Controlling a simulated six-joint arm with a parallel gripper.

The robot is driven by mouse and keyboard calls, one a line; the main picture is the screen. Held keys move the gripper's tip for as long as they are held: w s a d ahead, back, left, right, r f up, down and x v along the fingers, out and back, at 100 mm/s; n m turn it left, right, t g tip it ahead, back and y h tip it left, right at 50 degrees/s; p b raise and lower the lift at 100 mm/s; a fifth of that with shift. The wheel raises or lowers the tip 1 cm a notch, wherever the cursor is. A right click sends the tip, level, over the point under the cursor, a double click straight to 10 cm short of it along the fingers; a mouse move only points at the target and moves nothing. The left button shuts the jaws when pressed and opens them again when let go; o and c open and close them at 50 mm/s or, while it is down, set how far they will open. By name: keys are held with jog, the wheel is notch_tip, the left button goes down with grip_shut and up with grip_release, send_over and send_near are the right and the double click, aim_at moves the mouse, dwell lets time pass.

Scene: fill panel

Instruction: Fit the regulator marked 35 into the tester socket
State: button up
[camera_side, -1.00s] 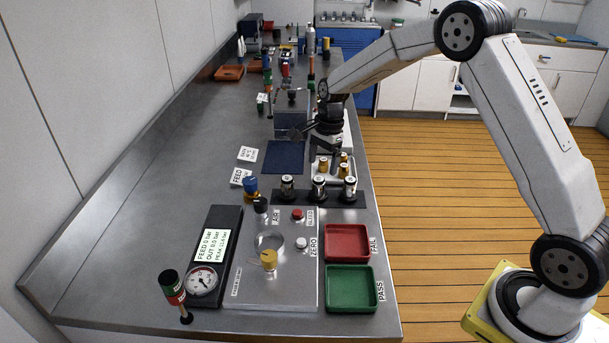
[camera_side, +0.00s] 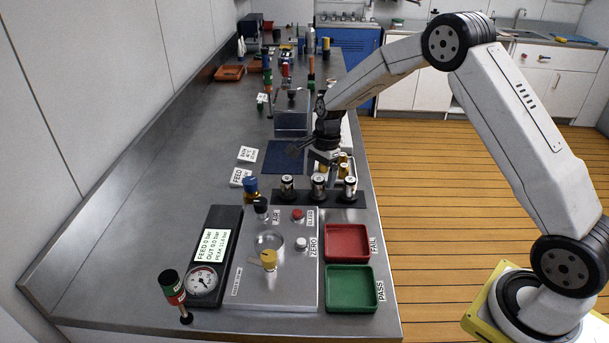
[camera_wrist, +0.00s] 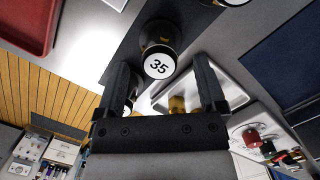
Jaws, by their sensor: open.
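The regulator marked 35 (camera_wrist: 158,62) is a dark cylinder with a white numbered cap. It appears to be the middle one (camera_side: 319,186) of three in a black rack (camera_side: 333,197). My gripper (camera_side: 318,158) is open and empty, behind and above the rack in the side view. In the wrist view my gripper (camera_wrist: 160,82) has its fingers to either side of the 35 cap, with no contact visible. The tester socket looks to be the round recess (camera_side: 268,242) in the metal panel (camera_side: 290,285), and it appears empty.
The other regulators (camera_side: 287,187) (camera_side: 350,188) flank the middle one closely. A metal tray (camera_wrist: 226,82) with brass parts is behind the rack. Red (camera_side: 347,230) and green (camera_side: 351,268) trays sit right of the panel.

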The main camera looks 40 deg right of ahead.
aim_at(320, 178)
jog(key=shift+a+f, duration=0.15)
jog(key=shift+f, duration=0.8)
jog(key=shift+a+f, duration=0.15)
jog(key=shift+f, duration=0.75)
grip_shut()
